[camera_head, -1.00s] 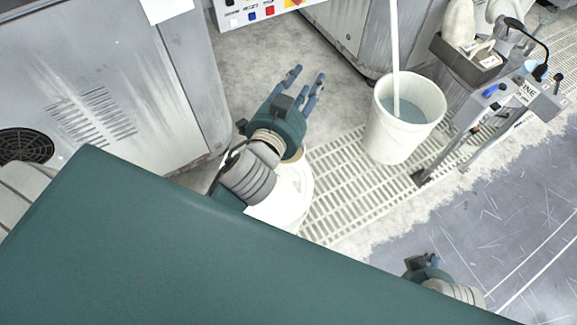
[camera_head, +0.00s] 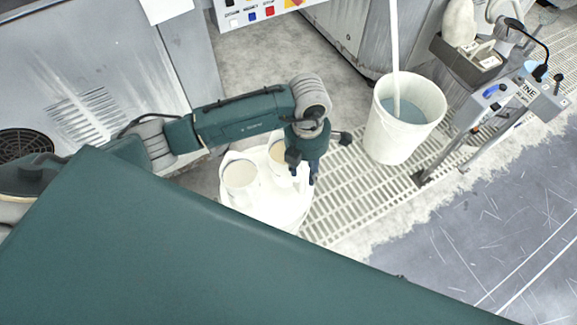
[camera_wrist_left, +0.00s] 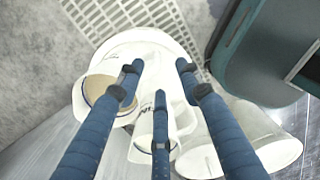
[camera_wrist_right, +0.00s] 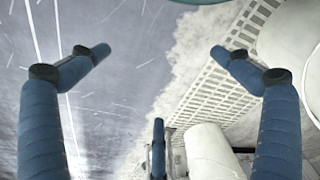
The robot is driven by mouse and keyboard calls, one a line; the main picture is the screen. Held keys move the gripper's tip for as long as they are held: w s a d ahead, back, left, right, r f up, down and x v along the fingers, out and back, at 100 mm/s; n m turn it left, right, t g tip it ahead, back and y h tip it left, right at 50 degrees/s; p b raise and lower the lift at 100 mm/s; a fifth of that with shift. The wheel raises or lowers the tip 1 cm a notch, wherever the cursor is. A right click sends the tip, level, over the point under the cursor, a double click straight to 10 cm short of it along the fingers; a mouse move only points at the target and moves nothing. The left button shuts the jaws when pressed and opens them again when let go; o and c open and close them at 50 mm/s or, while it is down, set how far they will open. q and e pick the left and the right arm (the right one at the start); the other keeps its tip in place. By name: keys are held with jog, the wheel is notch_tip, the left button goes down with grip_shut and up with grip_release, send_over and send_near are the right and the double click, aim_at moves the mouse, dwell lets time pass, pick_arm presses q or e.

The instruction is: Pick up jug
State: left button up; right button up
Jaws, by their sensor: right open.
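Two white jugs stand on a round white stand (camera_head: 262,212) in the head view. The left jug (camera_head: 240,176) holds something pale tan. The right jug (camera_head: 278,163) is partly hidden by my left gripper (camera_head: 303,172), which points down at its right side. In the left wrist view, my left gripper's blue fingers (camera_wrist_left: 159,75) are apart over a white jug with dark print (camera_wrist_left: 148,122); a tan-filled jug (camera_wrist_left: 103,92) is beside it. I cannot tell whether the fingers touch the jug. My right gripper (camera_wrist_right: 152,55) is open and empty in the right wrist view.
A white bucket (camera_head: 402,135) with a pale stick stands right of the stand on a slatted floor grate (camera_head: 335,195). Grey machine cabinets (camera_head: 95,75) stand at the left and back. A metal post with a control box (camera_head: 515,95) stands at the right.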

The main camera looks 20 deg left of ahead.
aim_at(302, 177)
pick_arm(q)
jog(key=f, duration=0.2)
jog(key=a+f, duration=0.1)
jog(key=f, duration=0.1)
jog(key=shift+f+b, duration=0.4)
jog(key=f, duration=0.3)
jog(key=f+b, duration=0.1)
jog(key=f, duration=0.1)
jog(key=shift+w+d, duration=0.1)
jog(key=shift+d, duration=0.15)
jog(key=shift+f, duration=0.4)
grip_shut()
jog(key=shift+w+r, duration=0.1)
jog(key=shift+w, duration=0.05)
pick_arm(e)
notch_tip(302, 177, up, 6)
jog(key=w, duration=0.2)
jog(key=shift+w+a, duration=0.15)
jog(key=shift+w, duration=0.05)
